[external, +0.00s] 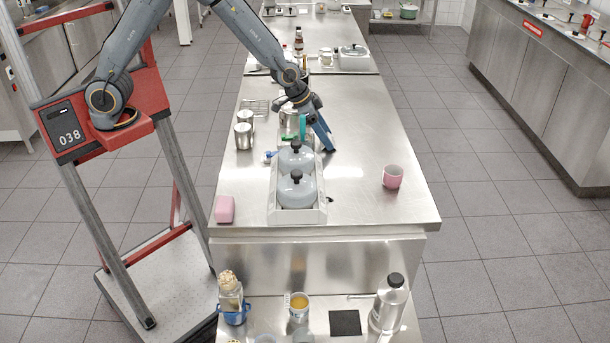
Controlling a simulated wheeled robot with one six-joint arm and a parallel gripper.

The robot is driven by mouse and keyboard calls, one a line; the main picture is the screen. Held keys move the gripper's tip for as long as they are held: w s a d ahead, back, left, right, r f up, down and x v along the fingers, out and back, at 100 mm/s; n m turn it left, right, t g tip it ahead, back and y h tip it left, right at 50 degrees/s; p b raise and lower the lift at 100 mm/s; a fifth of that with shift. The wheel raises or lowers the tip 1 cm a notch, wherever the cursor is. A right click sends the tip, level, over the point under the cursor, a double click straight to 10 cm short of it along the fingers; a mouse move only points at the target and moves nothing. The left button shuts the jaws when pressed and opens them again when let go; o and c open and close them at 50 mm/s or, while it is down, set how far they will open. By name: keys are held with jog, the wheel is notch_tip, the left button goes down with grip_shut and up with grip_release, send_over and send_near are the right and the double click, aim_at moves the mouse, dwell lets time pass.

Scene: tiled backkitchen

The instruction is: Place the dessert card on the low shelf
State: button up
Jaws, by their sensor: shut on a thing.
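My gripper (322,138) reaches down over the steel worktop, just behind two grey lidded pots. It is shut on a thin teal piece (303,127), which seems to be the dessert card. The card is small and partly hidden by the fingers, and no print on it can be read. I cannot tell whether it touches the worktop. The low shelf (267,305) seems to be the lower steel surface at the front, below the worktop's edge.
The low shelf carries a jar in a blue holder (232,300), a yellow-filled cup (299,307), a black square (345,322) and a steel bottle (389,303). A white tray (284,216) holds the pots. A pink cup (392,177) and pink block (224,210) flank it.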

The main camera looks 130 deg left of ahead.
jog(key=shift+r, duration=0.1)
notch_tip(320, 180, up, 10)
jog(key=b, duration=0.1)
jog(key=w+d+f+m+t+h+b, duration=0.2)
jog(key=w+d+m+h+b, duration=0.2)
jog(key=w+d+m+b, duration=0.9)
jog(key=w+d+r+m+g+h+b, duration=0.1)
jog(key=w+d+m+h+b, duration=0.15)
jog(key=w+d, duration=0.5)
jog(key=w+d+r+m+g+h+b, duration=0.1)
jog(key=w+d+m+h+b, duration=0.3)
jog(key=d, duration=0.6)
jog(key=d+f+m+g, duration=0.25)
jog(key=d+m, duration=0.35)
jog(key=d, duration=0.4)
jog(key=s+d+f+m+g+y+p, duration=0.25)
jog(key=s+d+f+m+g, duration=0.4)
jog(key=m, duration=0.35)
jog(key=shift+m+t, duration=0.25)
jog(key=shift+t, duration=0.05)
notch_tip(320, 180, down, 29)
jog(key=shift+r+p, duration=0.1)
jog(key=shift+p, duration=0.65)
jog(key=shift+f, duration=0.2)
